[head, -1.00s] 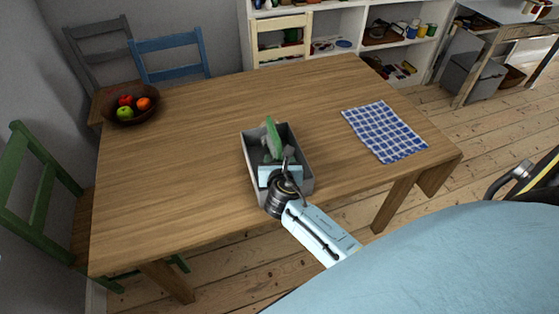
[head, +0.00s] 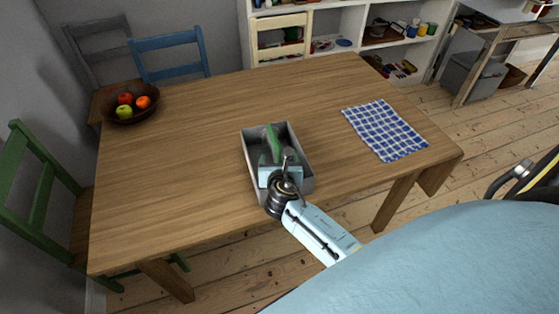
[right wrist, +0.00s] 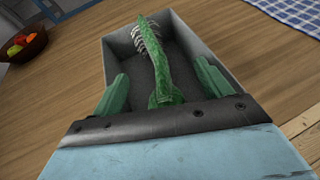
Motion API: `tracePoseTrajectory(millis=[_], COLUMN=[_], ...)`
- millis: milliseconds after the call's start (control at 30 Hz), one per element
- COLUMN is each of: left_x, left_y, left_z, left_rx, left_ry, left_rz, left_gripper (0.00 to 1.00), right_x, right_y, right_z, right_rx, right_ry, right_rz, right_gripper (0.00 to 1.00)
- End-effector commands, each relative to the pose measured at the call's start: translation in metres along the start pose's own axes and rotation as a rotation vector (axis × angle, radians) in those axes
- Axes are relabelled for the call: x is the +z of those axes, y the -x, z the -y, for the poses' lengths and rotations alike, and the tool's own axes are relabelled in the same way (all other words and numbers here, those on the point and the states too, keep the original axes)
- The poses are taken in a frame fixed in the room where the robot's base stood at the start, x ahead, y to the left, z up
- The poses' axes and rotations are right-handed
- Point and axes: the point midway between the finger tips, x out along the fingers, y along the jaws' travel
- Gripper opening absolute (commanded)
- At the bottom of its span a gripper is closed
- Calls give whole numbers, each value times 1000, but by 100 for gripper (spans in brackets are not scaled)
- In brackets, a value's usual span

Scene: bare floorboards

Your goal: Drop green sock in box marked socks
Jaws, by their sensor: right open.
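A long, curved green thing (right wrist: 156,62) with a pale, bristle-like edge lies in the open grey box (right wrist: 232,68); it looks more like a brush than a sock. In the head view the green thing (head: 272,139) shows inside the grey box (head: 293,143) near the table's front. No mark shows on the box. My right gripper (head: 277,163) reaches into the box from the front. In the right wrist view its two green fingers (right wrist: 163,85) are spread, one on each side of the green thing's near end. My left gripper is not in view.
The box stands on a wooden table (head: 190,155). A blue checked cloth (head: 384,130) lies to its right, and a fruit bowl (head: 131,112) stands at the far left. Chairs stand behind and left of the table. The tabletop around the box is clear.

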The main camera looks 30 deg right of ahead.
Motion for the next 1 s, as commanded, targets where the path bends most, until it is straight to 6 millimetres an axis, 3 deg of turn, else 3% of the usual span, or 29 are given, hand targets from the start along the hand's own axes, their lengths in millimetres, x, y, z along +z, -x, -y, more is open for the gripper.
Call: tracePoseTrajectory(millis=[267,700,1000], left_x=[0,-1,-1], left_y=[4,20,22], left_z=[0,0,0], left_rx=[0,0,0], left_ry=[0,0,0], left_rz=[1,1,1], left_gripper=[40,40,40], right_x=[0,0,0], right_y=[15,108,134], right_z=[0,0,0], right_rx=[2,2,0], right_ry=[1,0,-1], right_rz=[-1,-2,0], right_gripper=[77,77,77])
